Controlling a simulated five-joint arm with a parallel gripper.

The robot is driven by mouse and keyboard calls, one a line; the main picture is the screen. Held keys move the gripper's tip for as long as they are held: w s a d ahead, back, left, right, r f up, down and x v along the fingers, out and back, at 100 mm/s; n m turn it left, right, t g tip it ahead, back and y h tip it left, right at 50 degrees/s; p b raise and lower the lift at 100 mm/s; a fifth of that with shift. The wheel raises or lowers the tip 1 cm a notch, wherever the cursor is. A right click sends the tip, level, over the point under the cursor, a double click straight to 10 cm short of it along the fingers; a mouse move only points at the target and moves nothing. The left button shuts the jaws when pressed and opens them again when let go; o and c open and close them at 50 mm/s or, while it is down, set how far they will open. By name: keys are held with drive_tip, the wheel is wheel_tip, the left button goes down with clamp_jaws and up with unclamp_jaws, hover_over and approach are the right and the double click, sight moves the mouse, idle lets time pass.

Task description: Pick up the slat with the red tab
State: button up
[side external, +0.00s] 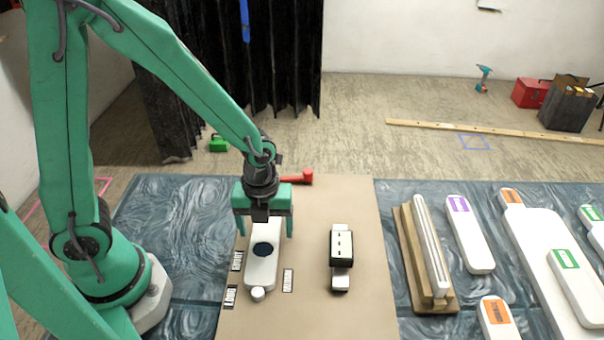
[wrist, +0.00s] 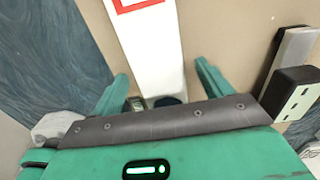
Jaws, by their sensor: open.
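A white slat (side external: 262,272) with a dark blue oval lies on the tan board under my gripper. In the wrist view the white slat (wrist: 152,45) runs up between my fingers, and its red-bordered tab (wrist: 140,4) is cut by the top edge. No red tab shows on it in the side view, where my gripper covers its far end. My gripper (side external: 265,226) is open above the slat, pointing down. In the wrist view its fingers (wrist: 162,84) are spread on either side of the slat; I cannot tell whether they touch it.
A black and white device (side external: 341,246) stands right of the slat. A wooden rack (side external: 410,262) holds a pale slat further right. Beyond are slats with purple (side external: 458,204), orange (side external: 512,196) and green (side external: 566,258) tabs. A red tool (side external: 298,178) lies behind my gripper.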

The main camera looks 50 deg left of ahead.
sight(266, 231)
idle(0.4)
drive_tip(key=c, duration=1.2)
drive_tip(key=shift+o, duration=0.2)
drive_tip(key=shift+r, duration=0.2)
drive_tip(key=shift+r, duration=0.75)
wheel_tip(266, 231, up, 3)
drive_tip(key=shift+s+d+f, duration=0.1)
drive_tip(key=shift+d+f, duration=0.05)
drive_tip(key=shift+f, duration=0.05)
drive_tip(key=s+d+r, duration=0.6)
drive_tip(key=s+d, duration=0.1)
drive_tip(key=s, duration=0.1)
drive_tip(key=shift+d+r, duration=0.3)
drive_tip(key=shift+d, duration=0.1)
drive_tip(key=shift+s, duration=0.1)
